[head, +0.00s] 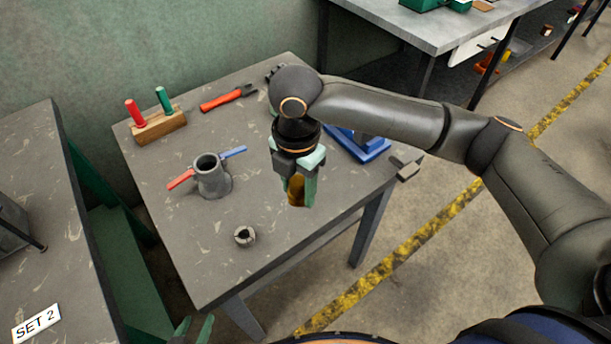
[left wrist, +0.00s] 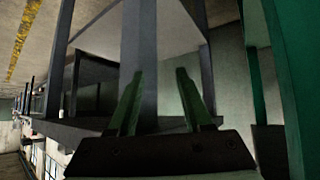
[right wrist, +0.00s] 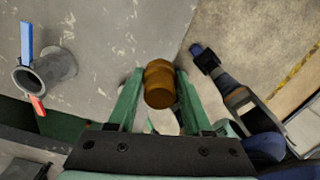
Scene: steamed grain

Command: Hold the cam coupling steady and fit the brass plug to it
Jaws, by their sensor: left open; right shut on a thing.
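The cam coupling (head: 213,181) is a grey, open-topped fitting standing upright on the table, with a red lever out to the left and a blue lever out to the right. It also shows in the right wrist view (right wrist: 55,68). My right gripper (head: 298,198) is shut on the brass plug (head: 296,187) and holds it above the table, to the right of the coupling and apart from it. The plug shows between the fingers in the right wrist view (right wrist: 159,84). My left gripper (head: 195,330) is open and empty, low beside the table's near edge; its fingers show in the left wrist view (left wrist: 163,100).
A small grey ring (head: 245,236) lies near the table's front. A wooden block (head: 159,126) with red and green pegs, a red-handled tool (head: 228,97) and a blue item (head: 358,146) stand farther back. Another bench (head: 60,220) is at left.

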